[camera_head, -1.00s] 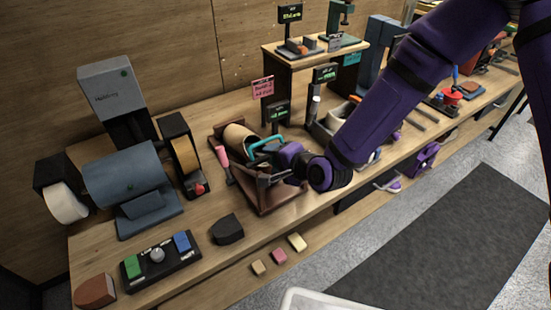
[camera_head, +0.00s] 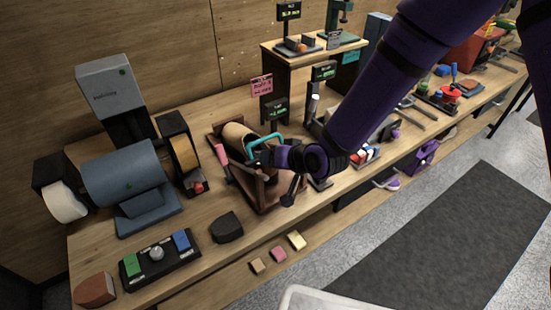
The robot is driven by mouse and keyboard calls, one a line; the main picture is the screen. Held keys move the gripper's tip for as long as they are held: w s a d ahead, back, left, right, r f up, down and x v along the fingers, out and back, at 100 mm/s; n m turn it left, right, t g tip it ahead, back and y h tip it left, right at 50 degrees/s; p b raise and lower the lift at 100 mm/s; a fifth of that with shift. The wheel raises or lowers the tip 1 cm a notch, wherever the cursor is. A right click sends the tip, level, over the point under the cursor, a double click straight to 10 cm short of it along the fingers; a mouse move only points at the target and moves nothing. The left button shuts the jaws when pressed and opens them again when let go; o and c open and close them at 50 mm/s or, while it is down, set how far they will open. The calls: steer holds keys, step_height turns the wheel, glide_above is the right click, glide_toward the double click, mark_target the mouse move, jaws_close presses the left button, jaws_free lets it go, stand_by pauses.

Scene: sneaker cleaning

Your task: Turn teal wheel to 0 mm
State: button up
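The teal wheel (camera_head: 266,140) is a thin teal ring on a brown wooden stand (camera_head: 262,198). A tan rounded form (camera_head: 238,136) lies behind and left of it. My gripper (camera_head: 277,157) is at the right side of the wheel, very close to or touching it. Its fingertips are too small and dark to tell whether they are open or closed on the rim. A small dark display with green characters (camera_head: 277,109) stands just behind the wheel; its reading is too blurred to make out.
A pink tag (camera_head: 261,85) stands behind the display. A pink-handled tool (camera_head: 222,158) lies left of the stand. A blue-grey machine (camera_head: 130,175) and a button panel (camera_head: 158,256) are farther left. My purple arm covers part of the bench to the right.

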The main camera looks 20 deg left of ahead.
steer(key=n, duration=0.4)
steer(key=shift+h, duration=0.4)
steer(key=shift+w+d+n+h, duration=0.15)
steer(key=shift+n+h, duration=0.15)
steer(key=shift+n, duration=1.3)
steer(key=shift+f, duration=0.1)
steer(key=o, duration=0.9)
steer(key=v, duration=1.1)
steer(key=shift+f, duration=0.1)
